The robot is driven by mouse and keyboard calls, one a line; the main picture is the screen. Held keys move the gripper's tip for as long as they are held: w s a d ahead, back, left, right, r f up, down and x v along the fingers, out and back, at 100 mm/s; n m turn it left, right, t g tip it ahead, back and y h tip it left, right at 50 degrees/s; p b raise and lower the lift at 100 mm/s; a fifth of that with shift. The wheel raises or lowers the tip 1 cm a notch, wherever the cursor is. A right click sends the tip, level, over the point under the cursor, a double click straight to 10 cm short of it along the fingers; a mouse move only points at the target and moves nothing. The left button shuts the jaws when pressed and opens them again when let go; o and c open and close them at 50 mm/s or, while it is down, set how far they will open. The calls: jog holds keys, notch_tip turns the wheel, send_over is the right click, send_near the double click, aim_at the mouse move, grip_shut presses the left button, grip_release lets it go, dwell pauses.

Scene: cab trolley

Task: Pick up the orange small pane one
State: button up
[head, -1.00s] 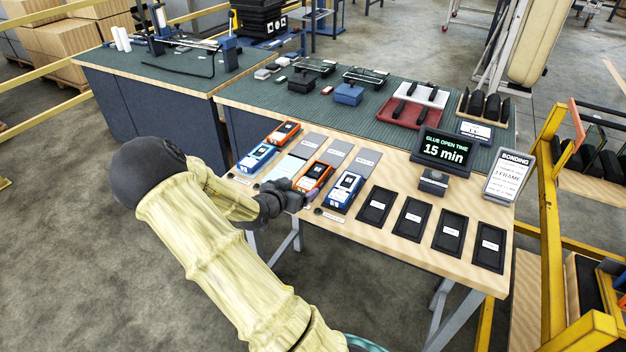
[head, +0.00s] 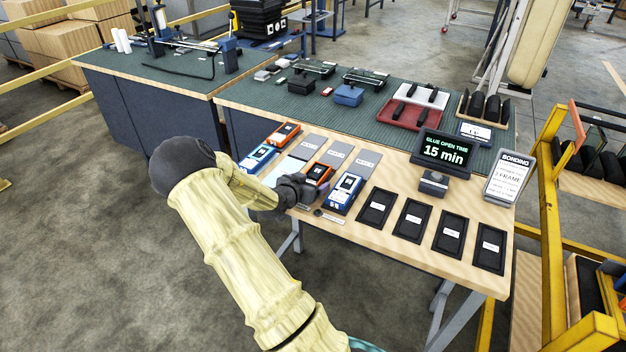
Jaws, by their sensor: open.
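Two orange devices with dark faces and white labels lie on the wooden front strip of the bench. One orange device (head: 283,133) is at the back left, behind a blue one. The other orange device (head: 319,174) lies nearer the middle, left of a blue device. My gripper (head: 306,189) is open at the near end of this middle orange device and covers its front part. Whether the fingers touch it or stand around it cannot be told. Which orange one is the small pane one cannot be read from the labels.
Blue devices (head: 344,193) and (head: 258,158) lie close beside the orange ones. Grey labelled plates (head: 336,154) lie behind. Several black trays (head: 376,207) line the right side. A "15 min" display (head: 443,152) and a bonding sign (head: 507,178) stand at the right.

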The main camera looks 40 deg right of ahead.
jog(key=shift+c, duration=0.2)
dwell(0.3)
jog(key=c, duration=1.1)
jog(key=shift+r, duration=0.1)
jog(key=shift+c, duration=0.2)
notch_tip(320, 180, up, 10)
jog(key=shift+f+p, duration=0.1)
jog(key=shift+p, duration=0.55)
